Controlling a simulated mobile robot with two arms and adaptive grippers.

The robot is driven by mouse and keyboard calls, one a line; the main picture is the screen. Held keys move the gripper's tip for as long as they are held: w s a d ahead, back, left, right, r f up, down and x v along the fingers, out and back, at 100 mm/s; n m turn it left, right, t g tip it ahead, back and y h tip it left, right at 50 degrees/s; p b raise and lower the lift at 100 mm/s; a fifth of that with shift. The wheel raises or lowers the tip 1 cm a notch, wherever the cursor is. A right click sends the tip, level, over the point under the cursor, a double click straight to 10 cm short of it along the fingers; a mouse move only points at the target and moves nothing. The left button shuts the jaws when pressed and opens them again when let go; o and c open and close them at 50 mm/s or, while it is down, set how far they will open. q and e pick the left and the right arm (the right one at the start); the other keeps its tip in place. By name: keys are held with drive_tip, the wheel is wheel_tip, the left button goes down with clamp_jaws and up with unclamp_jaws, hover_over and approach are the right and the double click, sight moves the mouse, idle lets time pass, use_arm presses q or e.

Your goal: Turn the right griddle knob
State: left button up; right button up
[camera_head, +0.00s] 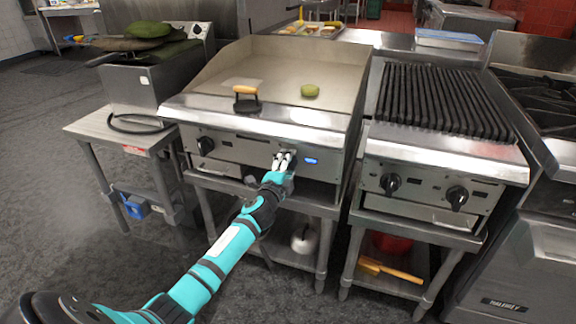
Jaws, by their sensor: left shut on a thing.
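The flat-top griddle (280,70) stands in the middle of the view, with a control panel on its front. Its left knob (206,145) is black and in plain view. My left gripper (285,160) is at the right part of that panel, beside a small blue-lit label. The gripper is shut on the right griddle knob, which is mostly hidden behind the fingers. My right gripper is not in view.
A wooden-handled press (246,98) and a green round item (310,90) lie on the griddle plate. A ribbed grill (440,100) with two knobs stands to the right. A fryer (150,80) stands on a side table at left. Open floor lies in front.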

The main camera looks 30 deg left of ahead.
use_arm(q)
drive_tip(key=shift+f, duration=0.1)
drive_tip(key=o, duration=0.8)
drive_tip(key=shift+s, duration=0.15)
drive_tip(key=v, duration=1.2)
